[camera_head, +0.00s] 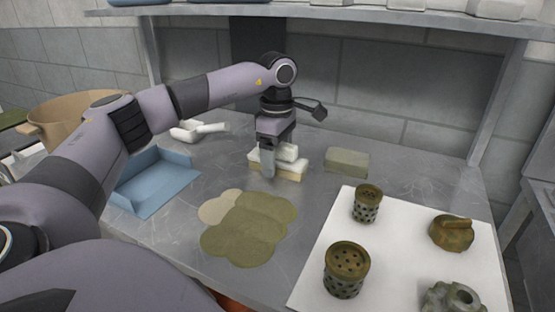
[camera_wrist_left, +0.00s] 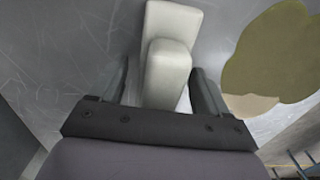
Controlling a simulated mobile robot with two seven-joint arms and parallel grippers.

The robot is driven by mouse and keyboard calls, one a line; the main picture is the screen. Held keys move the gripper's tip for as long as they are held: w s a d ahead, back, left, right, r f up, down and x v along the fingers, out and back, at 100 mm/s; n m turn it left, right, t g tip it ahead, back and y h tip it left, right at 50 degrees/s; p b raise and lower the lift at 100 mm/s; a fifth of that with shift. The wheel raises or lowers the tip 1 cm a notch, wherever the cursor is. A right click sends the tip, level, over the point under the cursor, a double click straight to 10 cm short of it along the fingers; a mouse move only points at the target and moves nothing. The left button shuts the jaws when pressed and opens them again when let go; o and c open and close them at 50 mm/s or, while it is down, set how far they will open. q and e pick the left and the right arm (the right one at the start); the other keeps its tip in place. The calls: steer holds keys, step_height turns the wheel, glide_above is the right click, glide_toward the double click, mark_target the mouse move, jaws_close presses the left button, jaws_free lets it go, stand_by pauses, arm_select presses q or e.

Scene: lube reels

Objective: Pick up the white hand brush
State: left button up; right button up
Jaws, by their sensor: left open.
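The white hand brush (camera_head: 289,153) lies on the grey metal bench, with a raised white block on top and a cream-coloured lower part. My left gripper (camera_head: 268,168) points down at it and hides part of its left side. In the left wrist view, the brush's raised block (camera_wrist_left: 166,72) shows between the two open fingers of the left gripper (camera_wrist_left: 161,88), with a gap on each side. The part of the brush nearest the gripper body is hidden. My right gripper is not in view.
A grey-green block (camera_head: 347,161) lies right of the brush. A blue tray (camera_head: 155,185) and a white handled item (camera_head: 200,130) are to the left. Olive cloth-like patches (camera_head: 245,235) lie in front. A white mat (camera_head: 392,215) holds metal parts. A shelf (camera_head: 330,13) is overhead.

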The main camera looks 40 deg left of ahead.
arm_select(q)
steer(key=c, duration=1.1)
step_height(320, 180, up, 3)
steer(key=shift+r, duration=0.2)
steer(key=s+d, duration=0.1)
steer(key=s, duration=0.4)
steer(key=s+d+b, duration=0.1)
steer(key=s+d, duration=0.1)
steer(key=s, duration=0.4)
steer(key=s+d+b, duration=0.1)
steer(key=s+d, duration=0.1)
steer(key=s, duration=0.4)
steer(key=shift+s+d, duration=0.1)
steer(key=shift+d, duration=0.1)
